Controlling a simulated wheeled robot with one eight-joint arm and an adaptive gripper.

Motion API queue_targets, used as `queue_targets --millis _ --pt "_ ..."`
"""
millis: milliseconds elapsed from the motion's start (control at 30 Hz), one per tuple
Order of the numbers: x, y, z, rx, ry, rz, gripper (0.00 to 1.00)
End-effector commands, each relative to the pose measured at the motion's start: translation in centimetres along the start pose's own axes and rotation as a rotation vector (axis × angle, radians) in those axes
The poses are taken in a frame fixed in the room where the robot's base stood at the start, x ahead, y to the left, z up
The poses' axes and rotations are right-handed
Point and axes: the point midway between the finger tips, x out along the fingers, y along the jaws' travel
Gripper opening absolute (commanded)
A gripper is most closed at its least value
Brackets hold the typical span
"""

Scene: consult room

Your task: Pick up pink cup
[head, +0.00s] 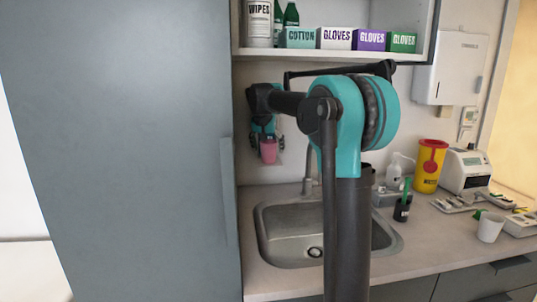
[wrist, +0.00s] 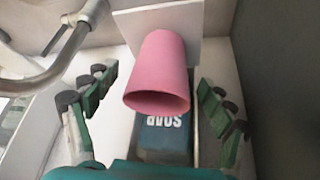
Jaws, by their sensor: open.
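The pink cup (head: 268,151) shows in the head view at the wall left of the sink, just below my gripper (head: 264,132). In the wrist view, which is upside down, the pink cup (wrist: 160,72) is in the middle with its open rim toward me. Its far end meets a small white shelf (wrist: 212,48). My gripper (wrist: 155,84) is open, with one green-and-black finger on each side of the cup. Gaps show between the fingers and the cup. A blue soap box (wrist: 163,140) is behind the cup, partly hidden by it.
A metal faucet (wrist: 62,62) is close to the left finger in the wrist view. A tall grey cabinet (head: 120,140) stands to the left of the cup. The sink (head: 290,240) is below. A yellow waste bin (head: 427,172) and a white cup (head: 490,228) stand to the right.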

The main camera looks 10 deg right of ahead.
Motion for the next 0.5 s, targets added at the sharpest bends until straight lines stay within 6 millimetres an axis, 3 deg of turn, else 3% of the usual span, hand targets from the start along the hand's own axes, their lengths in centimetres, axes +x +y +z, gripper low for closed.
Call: queue_targets --millis 133,367,500 --pt "1.39 0.02 -0.03 0.001 0.0 0.0 0.83" --pt "1.6 0.01 -0.01 0.0 0.0 0.0 0.83" --pt "1.58 0.01 0.0 0.0 0.0 0.0 0.69"
